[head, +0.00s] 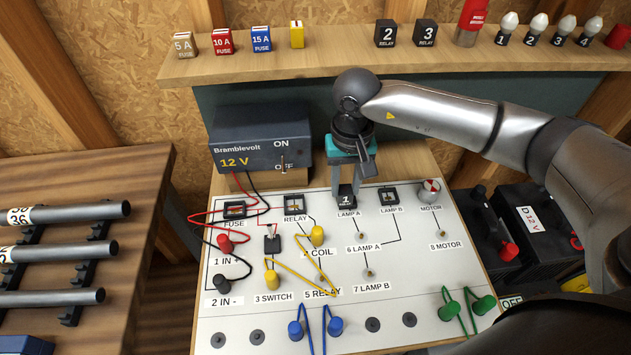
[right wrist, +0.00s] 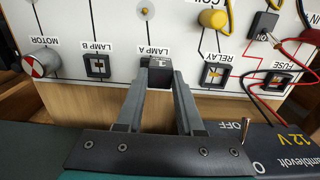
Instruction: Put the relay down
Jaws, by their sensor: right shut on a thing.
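My right gripper (head: 347,190) is shut on a small black relay marked 1 (head: 346,202). It holds the relay over the top edge of the white board (head: 410,285), at the LAMP A spot. The relay also shows between the fingertips in the right wrist view (right wrist: 160,76). Whether it touches the board or hangs just above it, I cannot tell. The RELAY socket (head: 294,204) is to the left of the held relay, and it shows in the right wrist view (right wrist: 215,76). My left gripper is in neither view.
Relays 2 (head: 387,34) and 3 (head: 425,33) stand on the wooden shelf (head: 330,68) with fuses and bulbs. The 12 V supply (head: 255,140) is behind the board at left. Red, black and yellow leads cross the board's left half. Batteries (head: 535,228) stand at right.

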